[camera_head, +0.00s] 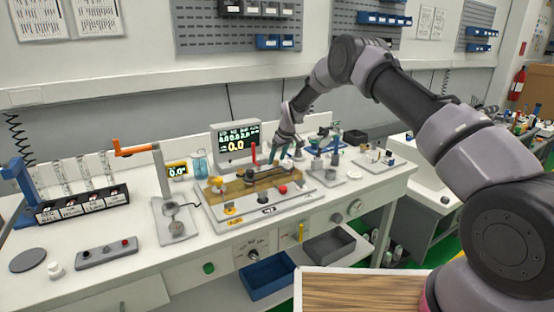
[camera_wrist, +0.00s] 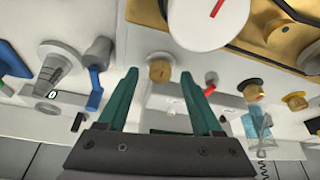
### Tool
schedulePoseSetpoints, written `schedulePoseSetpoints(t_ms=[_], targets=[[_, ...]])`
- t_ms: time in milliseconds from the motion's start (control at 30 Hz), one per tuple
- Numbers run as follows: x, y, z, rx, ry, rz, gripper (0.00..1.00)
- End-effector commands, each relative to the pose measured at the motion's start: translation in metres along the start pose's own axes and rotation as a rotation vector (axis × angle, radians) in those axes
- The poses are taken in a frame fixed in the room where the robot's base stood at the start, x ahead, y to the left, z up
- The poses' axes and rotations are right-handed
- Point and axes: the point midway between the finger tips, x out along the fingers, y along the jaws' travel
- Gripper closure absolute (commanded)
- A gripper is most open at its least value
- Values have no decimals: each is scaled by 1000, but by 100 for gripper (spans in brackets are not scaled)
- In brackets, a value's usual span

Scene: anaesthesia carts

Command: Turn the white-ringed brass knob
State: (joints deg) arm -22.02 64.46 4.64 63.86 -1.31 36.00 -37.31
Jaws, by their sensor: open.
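A small round brass knob (camera_wrist: 159,70) with a dark line on its face and a pale surround shows in the wrist view. My gripper (camera_wrist: 160,80) is open, its two teal fingers spread on the left and right of this knob in the picture. I cannot tell whether either finger touches it, or how far off it is in depth. In the head view my gripper (camera_head: 279,156) hangs low over the back right of the brass-plated apparatus (camera_head: 232,188). I cannot make out this knob in the head view.
A large white dial (camera_wrist: 201,22) with a red pointer is beyond the fingers. A brass knob with a dark top (camera_wrist: 250,88) and another brass knob (camera_wrist: 294,100) lie to the right. A blue lever (camera_wrist: 95,90) stands left. A display (camera_head: 235,141) stands behind the apparatus.

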Motion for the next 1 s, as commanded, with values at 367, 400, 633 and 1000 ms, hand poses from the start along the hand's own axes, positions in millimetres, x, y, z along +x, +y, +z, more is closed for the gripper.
schedulePoseSetpoints(t_ms=[367, 400, 633, 1000], targets=[[4, 0, 0, 0, 0, 0, 45], [4, 0, 0, 0, 0, 0, 60], [4, 0, 0, 1, 0, 0, 100], [4, -2, 0, 98, -2, 42, 100]])
